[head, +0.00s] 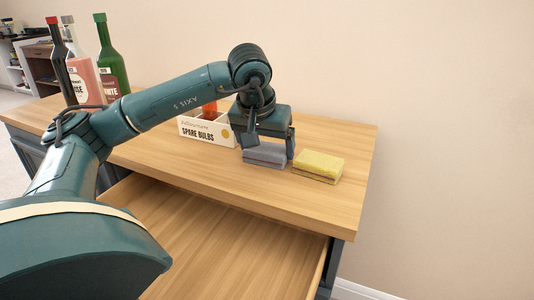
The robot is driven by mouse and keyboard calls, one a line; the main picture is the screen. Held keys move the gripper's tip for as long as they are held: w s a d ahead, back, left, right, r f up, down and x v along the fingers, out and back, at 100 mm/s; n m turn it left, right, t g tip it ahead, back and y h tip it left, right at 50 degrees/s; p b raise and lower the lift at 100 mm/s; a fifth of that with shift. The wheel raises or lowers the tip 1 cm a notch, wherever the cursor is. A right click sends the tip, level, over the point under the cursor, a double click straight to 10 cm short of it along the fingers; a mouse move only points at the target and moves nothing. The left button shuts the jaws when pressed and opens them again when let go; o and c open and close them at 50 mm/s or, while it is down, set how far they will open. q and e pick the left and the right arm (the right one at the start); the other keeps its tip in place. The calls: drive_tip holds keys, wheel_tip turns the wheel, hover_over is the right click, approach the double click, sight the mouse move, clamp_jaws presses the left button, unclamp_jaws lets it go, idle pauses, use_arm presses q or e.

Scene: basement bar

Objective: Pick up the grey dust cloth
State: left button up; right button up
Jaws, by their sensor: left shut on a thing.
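The grey dust cloth (264,156) is a folded blue-grey pad on the wooden counter, right of the white box. My left gripper (268,148) points down over it, its fingers at the cloth's two sides, and is shut on it. The cloth is at counter level; I cannot tell whether it is lifted. The gripper hides part of its top and back. My right gripper is not in view.
A yellow sponge (318,165) lies just right of the cloth. A white "SPARE BULBS" box (207,132) stands to its left. Several bottles (113,60) stand at the back left of the wooden counter (345,141). An open empty drawer (225,250) juts out below.

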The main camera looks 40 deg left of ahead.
use_arm(q)
drive_tip(key=shift+c, duration=0.8)
drive_tip(key=shift+r, duration=0.1)
